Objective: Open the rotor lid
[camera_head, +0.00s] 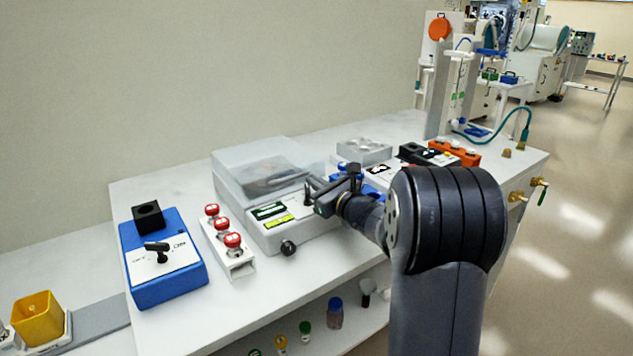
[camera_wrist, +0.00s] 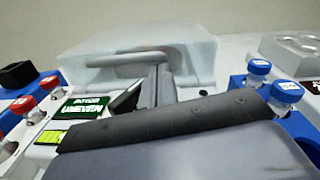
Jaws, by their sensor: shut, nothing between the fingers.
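The rotor machine is a pale grey box (camera_head: 284,233) on the white bench, with a frosted see-through lid (camera_head: 254,158) over a dark shape inside. The lid seems down over the box. In the wrist view the frosted lid (camera_wrist: 200,52) stands ahead, with a grey bar (camera_wrist: 130,59) along its front. My gripper (camera_head: 312,188) is shut and empty, close to the lid's front right part. Whether it touches the lid cannot be told. In the wrist view my fingers (camera_wrist: 154,88) point at the lid and hide part of its front. A green display (camera_wrist: 88,107) reads "UNEVEN".
A rack of red-capped vials (camera_head: 227,247) and a blue box with a black knob (camera_head: 163,258) stand left of the machine. A blue rack with capped vials (camera_wrist: 258,72) is close on the right. A grey block with wells (camera_head: 364,151) stands behind.

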